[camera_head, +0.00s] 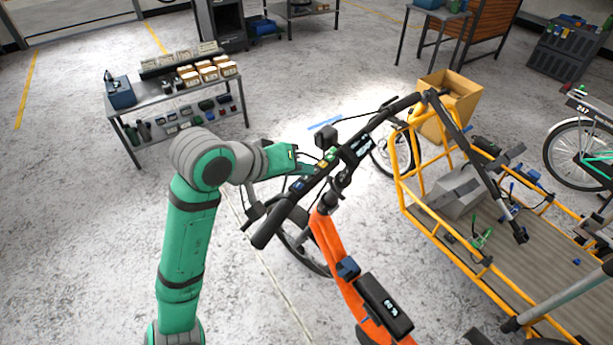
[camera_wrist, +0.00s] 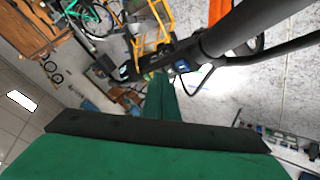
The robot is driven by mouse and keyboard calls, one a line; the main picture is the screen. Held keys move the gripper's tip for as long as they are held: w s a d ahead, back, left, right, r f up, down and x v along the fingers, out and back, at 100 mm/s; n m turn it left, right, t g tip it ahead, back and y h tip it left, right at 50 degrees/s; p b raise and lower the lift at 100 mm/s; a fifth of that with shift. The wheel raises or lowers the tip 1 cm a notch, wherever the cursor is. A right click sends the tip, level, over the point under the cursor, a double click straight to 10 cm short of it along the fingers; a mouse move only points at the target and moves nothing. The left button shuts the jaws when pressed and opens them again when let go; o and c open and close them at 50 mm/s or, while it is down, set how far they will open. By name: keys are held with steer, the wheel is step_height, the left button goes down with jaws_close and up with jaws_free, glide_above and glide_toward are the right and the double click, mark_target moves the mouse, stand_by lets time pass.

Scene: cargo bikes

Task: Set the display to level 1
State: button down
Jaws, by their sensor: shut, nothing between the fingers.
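The display (camera_head: 359,148) is a small dark unit with a white readout on the handlebar (camera_head: 285,208) of the orange-framed cargo bike; its level is too small to read. Small coloured controls, including a blue one (camera_head: 298,186), sit on the bar to its left. The blue control also shows in the wrist view (camera_wrist: 182,66). My gripper (camera_head: 308,167) is shut and empty, close to these controls; I cannot tell whether it touches one. In the wrist view its green fingers (camera_wrist: 160,92) point at the dark handlebar (camera_wrist: 215,42).
A dark box with a lit readout (camera_head: 385,303) is on the orange frame (camera_head: 328,240). The yellow-framed cargo bed (camera_head: 420,212) stands to the right. A grey workbench (camera_head: 178,88) with parts stands at the back left. The floor between bench and bike is mostly clear.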

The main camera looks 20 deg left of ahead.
steer(key=shift+r, duration=0.3)
steer(key=shift+s+a+r, duration=0.1)
steer(key=shift+s+r, duration=0.05)
steer(key=shift+r, duration=1.15)
steer(key=shift+s+r, duration=0.1)
steer(key=shift+r, duration=1.15)
